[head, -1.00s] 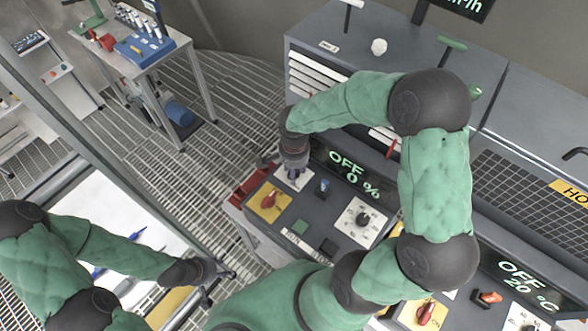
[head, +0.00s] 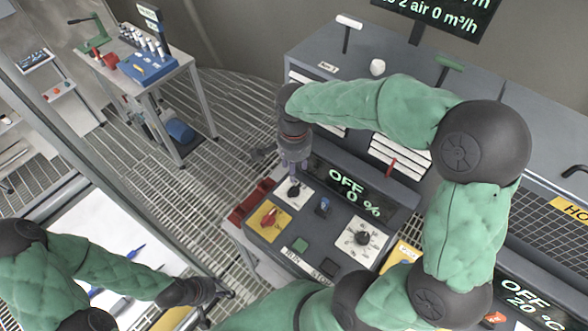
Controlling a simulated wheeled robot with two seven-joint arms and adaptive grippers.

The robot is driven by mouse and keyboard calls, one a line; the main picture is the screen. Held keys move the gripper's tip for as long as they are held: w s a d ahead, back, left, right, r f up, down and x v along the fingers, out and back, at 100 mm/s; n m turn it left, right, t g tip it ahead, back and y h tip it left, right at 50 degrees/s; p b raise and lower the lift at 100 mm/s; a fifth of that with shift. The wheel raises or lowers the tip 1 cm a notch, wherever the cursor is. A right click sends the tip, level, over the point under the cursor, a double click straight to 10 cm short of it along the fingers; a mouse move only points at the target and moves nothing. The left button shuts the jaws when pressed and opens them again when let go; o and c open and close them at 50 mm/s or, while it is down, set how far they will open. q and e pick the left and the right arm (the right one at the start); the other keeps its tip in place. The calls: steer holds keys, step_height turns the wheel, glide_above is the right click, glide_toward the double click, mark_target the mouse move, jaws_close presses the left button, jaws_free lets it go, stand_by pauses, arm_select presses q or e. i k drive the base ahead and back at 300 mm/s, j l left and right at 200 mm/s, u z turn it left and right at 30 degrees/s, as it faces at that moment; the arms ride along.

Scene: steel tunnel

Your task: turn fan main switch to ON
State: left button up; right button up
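The fan control panel (head: 278,247) has a lit display (head: 347,189) reading OFF and 0 %. A red rotary switch (head: 269,218) sits on a yellow plate at its left. A black knob (head: 294,190) sits on a white plate behind it, and a blue selector (head: 323,206) is to the right. I cannot read which label names the main switch. My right gripper (head: 294,180) points down at the black knob's plate; contact and finger gap are unclear. My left gripper (head: 222,294) is open and empty at the lower left, away from the panel.
A round dial (head: 362,238), a green button (head: 301,244) and a black button (head: 328,266) share the panel. A red tray (head: 247,203) is at its left side. A second display (head: 527,300) reads OFF and 20 °C. A workbench (head: 172,66) stands far left across the grating floor.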

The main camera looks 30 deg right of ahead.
mark_target(270, 219)
steer(key=k+j, duration=0.8)
steer(key=k, duration=0.05)
